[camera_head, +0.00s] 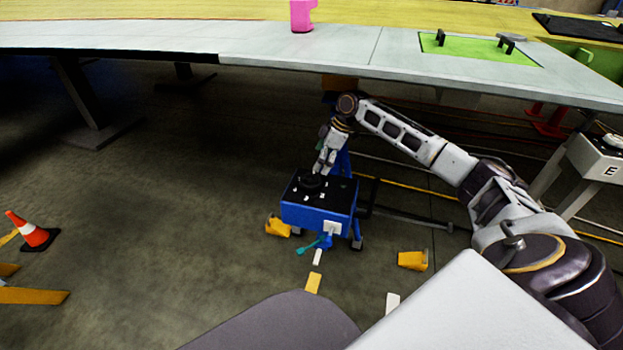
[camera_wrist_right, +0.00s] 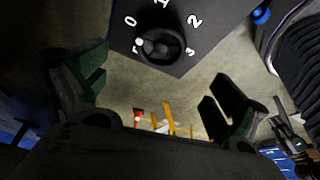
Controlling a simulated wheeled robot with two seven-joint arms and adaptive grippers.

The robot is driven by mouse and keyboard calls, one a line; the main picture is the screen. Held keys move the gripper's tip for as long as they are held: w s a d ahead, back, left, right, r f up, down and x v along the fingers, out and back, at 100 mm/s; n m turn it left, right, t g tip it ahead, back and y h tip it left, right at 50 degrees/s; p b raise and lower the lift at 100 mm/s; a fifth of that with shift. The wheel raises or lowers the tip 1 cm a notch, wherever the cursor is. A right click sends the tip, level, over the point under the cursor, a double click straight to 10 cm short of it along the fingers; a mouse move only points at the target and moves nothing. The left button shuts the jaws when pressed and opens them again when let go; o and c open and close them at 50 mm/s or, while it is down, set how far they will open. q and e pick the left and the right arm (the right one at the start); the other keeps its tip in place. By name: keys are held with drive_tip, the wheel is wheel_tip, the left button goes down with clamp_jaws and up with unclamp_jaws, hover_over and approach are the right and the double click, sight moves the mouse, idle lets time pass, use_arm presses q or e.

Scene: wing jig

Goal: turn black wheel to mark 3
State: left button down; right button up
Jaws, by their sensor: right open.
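The black wheel (camera_wrist_right: 178,41) is on the dark top panel of a blue wheeled cart (camera_head: 305,216). White marks ring it in the right wrist view: 0 at upper left, 1 above, 2 at upper right, mark 3 (camera_wrist_right: 190,51) at lower right, and an unclear one at lower left. A small pale spot shows at the wheel's left side. The wheel looks small and dark in the head view (camera_head: 312,181). My right gripper (camera_wrist_right: 158,82) is open and empty, with its fingers apart below the wheel in the wrist picture. In the head view it hangs just above the panel (camera_head: 326,160). My left gripper is out of view.
A long workbench (camera_head: 180,40) runs behind the cart, with a pink part (camera_head: 302,15) and a green plate (camera_head: 475,48) on it. Yellow objects (camera_head: 412,260) lie near the cart. A traffic cone (camera_head: 32,231) stands at the left.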

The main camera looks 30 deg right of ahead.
sight(310, 179)
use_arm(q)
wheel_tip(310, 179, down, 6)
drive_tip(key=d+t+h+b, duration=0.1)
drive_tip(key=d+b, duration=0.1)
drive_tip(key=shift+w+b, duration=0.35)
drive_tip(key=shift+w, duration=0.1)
use_arm(e)
drive_tip(key=x, duration=0.9)
drive_tip(key=c, duration=1)
